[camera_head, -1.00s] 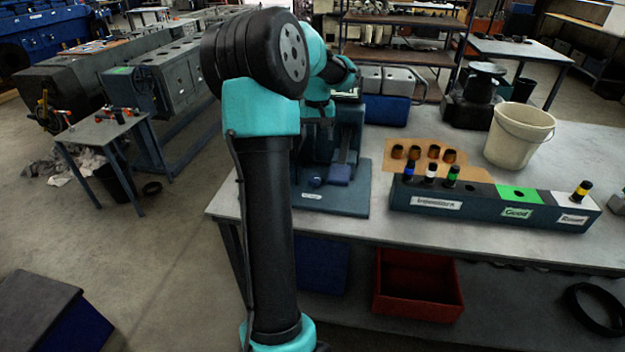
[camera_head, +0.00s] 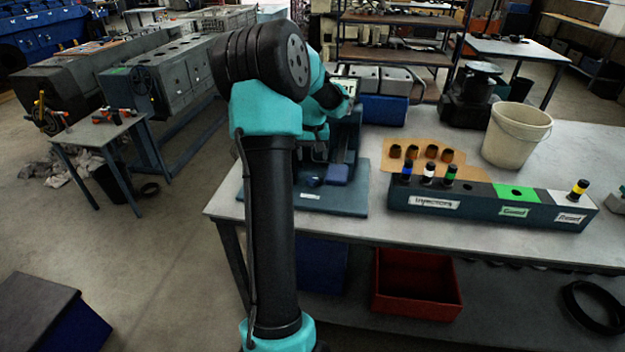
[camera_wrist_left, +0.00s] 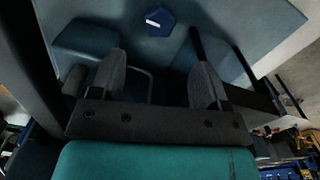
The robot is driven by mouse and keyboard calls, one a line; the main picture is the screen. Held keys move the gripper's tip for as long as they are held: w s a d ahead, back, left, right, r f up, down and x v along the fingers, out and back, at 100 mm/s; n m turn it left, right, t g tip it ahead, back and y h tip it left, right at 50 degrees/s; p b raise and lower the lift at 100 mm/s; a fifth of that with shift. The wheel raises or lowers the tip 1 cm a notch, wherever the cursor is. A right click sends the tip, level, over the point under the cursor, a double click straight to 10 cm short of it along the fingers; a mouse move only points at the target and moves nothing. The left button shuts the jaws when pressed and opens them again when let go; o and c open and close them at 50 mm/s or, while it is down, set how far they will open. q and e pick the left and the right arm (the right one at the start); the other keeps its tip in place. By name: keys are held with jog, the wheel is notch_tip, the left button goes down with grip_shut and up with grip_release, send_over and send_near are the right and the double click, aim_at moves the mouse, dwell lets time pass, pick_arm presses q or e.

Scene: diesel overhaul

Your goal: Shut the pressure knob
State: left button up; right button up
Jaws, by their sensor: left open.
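The pressure knob appears to be the small dark blue faceted knob with a white line (camera_wrist_left: 158,20) at the top of the left wrist view. In the head view a blue knob (camera_head: 313,182) sits low on the front of the blue test stand (camera_head: 335,203). My left gripper (camera_wrist_left: 157,62) is open, with its two dark fingers apart and nothing held between them. The knob lies beyond the fingertips, apart from them. In the head view my left gripper (camera_head: 315,150) is over the stand, partly hidden by my arm. My right gripper is not in view.
To the right on the table stand an injector rack (camera_head: 470,212), a cardboard piece (camera_head: 394,168) with several brown cups, and a white bucket (camera_head: 515,140). A red bin (camera_head: 415,285) is on the shelf below. The stand's upright and lever are close to my gripper.

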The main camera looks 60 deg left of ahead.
aim_at(313, 178)
pick_arm(q)
notch_tip(313, 178, down, 10)
jog(key=shift+f, duration=0.2)
dwell(0.3)
jog(key=c, duration=0.9)
